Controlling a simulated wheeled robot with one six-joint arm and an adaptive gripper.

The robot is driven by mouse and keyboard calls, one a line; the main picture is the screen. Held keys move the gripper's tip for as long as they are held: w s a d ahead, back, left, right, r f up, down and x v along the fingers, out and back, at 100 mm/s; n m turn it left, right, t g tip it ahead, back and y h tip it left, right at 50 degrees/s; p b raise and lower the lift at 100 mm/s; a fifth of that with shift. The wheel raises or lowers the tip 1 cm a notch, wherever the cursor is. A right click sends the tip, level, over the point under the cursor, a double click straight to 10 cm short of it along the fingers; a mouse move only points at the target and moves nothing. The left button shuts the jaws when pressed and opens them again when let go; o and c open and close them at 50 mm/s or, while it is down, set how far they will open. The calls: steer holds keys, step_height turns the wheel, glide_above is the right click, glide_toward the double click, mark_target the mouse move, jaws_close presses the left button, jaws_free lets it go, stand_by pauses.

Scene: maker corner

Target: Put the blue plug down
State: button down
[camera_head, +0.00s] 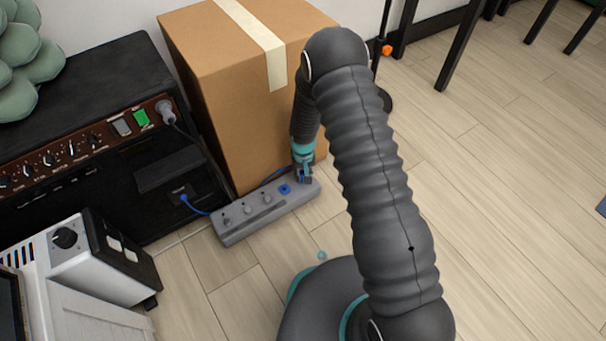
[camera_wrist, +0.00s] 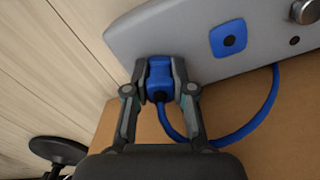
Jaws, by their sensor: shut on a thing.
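The blue plug (camera_wrist: 159,80) is between the two fingers of my gripper (camera_wrist: 160,72) in the wrist view, shut on its sides. Its blue cable (camera_wrist: 262,120) loops away to the right. The grey power strip (camera_wrist: 185,30) lies just beyond the plug, which overlaps its near edge; I cannot tell whether they touch. The strip's blue socket (camera_wrist: 229,40) is empty, to the right of the plug. In the head view my gripper (camera_head: 304,177) is low by the right end of the power strip (camera_head: 236,234), right of the blue socket (camera_head: 285,189).
A cardboard box (camera_head: 230,110) stands close behind the strip. A black amplifier (camera_head: 95,95) is at left, with a blue connector (camera_head: 184,199) and a grey plug (camera_head: 166,110) in it. A white and black device (camera_head: 90,265) stands front left. Wooden floor (camera_head: 500,180) is clear at right.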

mark_target(303, 172)
steer(key=shift+f, duration=0.3)
steer(key=c, duration=1)
jaws_free()
steer(key=shift+r+p, duration=0.35)
steer(key=shift+r, duration=0.2)
step_height(303, 172, up, 12)
steer(key=shift+r+p, duration=0.2)
steer(key=shift+p, duration=0.7)
